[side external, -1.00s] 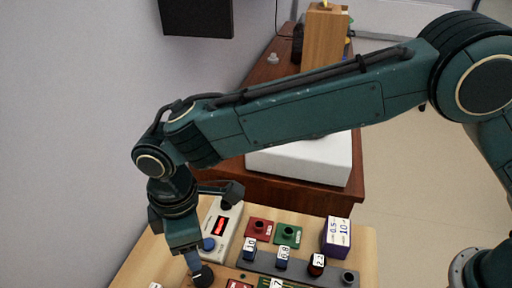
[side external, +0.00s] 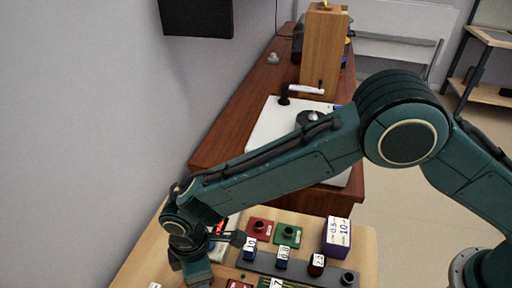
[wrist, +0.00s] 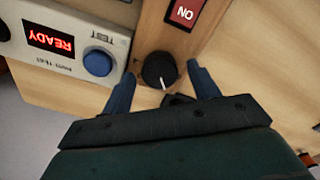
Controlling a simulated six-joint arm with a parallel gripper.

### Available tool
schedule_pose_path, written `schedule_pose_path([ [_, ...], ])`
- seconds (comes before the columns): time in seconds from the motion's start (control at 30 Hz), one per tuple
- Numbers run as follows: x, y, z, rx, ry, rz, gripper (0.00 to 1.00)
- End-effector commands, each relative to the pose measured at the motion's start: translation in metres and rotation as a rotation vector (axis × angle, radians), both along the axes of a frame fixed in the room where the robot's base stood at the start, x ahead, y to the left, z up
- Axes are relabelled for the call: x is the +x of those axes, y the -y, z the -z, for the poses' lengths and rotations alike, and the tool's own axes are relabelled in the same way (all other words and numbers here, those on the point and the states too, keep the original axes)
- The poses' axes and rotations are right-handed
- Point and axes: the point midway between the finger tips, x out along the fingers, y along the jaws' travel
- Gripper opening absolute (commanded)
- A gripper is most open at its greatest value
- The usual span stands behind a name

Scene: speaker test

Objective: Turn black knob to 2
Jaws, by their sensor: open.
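The black knob (wrist: 159,71) is round, with a white pointer line that points toward the bottom of the wrist view. It sits on a wooden panel below a red ON label. My gripper (wrist: 160,80) is open, with one blue finger on each side of the knob. A gap shows between each finger and the knob. In the side view my gripper (side external: 196,272) is low over the board at the bottom, and it hides the knob. No number 2 can be made out by the knob.
A white device (wrist: 70,45) with a red READY display and a blue button (wrist: 98,62) stands beside the knob. A red switch plate (wrist: 186,12) is close on the other side. Red (side external: 261,226) and green (side external: 288,234) blocks, labelled weights and a purple box (side external: 337,238) stand to the right.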

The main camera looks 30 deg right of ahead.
Motion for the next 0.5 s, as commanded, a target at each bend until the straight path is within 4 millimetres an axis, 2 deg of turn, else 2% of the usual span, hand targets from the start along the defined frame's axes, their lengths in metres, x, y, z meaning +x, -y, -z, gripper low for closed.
schedule_pose_path([
  [0.13, -0.0001, 0.0002, 0.0063, -0.001, 0.0, 0.0, 0.6],
  [0.4, -0.0001, 0.0001, 0.0069, 0.0, 0.0, 0.0, 0.6],
  [0.5, -0.0001, 0.0001, 0.0067, 0.0, 0.0, 0.0, 0.43],
])
